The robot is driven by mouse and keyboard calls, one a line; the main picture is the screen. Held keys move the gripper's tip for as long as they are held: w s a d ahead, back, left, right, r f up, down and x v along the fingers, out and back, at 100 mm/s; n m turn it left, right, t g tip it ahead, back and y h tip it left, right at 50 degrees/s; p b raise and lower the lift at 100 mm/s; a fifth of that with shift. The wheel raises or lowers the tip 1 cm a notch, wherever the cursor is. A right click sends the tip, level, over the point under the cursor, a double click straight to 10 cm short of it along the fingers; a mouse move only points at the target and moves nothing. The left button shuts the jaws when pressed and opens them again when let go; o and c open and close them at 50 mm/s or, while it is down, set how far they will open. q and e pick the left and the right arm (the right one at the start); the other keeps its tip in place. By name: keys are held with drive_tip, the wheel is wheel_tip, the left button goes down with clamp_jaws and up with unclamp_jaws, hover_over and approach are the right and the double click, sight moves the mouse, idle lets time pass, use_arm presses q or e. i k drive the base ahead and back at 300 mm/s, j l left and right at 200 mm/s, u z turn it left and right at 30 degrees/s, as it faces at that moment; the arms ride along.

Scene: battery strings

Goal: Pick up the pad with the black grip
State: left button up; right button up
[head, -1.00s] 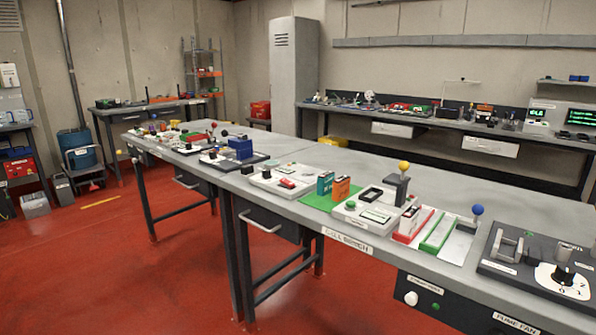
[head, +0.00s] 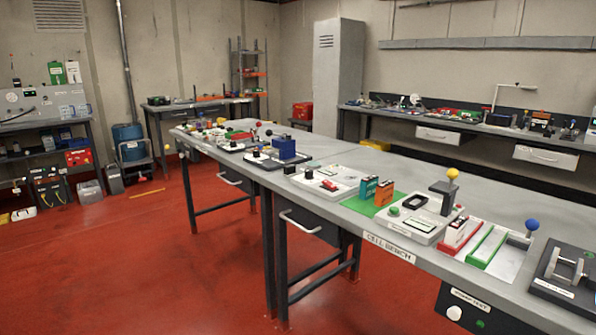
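I cannot single out a pad with a black grip at this size. Several small black pieces stand on the long grey bench (head: 375,162). One dark block (head: 290,169) sits near its front edge, beside a white board with a red piece (head: 329,185). A white tester (head: 418,228) with a black slot and a yellow-ball lever (head: 452,175) stands farther right. Neither of my grippers is in view.
Teal and orange batteries (head: 384,193) stand on a green mat. Red and green trays (head: 485,247) lie beside a blue-ball lever (head: 531,226). A loaded shelf (head: 45,126) stands at the left wall. The red floor (head: 150,260) is open at the front left.

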sight(289, 170)
drive_tip(key=i+j+z, duration=0.15)
drive_tip(key=i+z, duration=0.15)
drive_tip(key=z, duration=0.15)
drive_tip(key=i+j+z, duration=0.25)
drive_tip(key=z, duration=0.2)
drive_tip(key=i+j+z, duration=0.2)
drive_tip(key=j+z, duration=0.25)
drive_tip(key=l, duration=0.1)
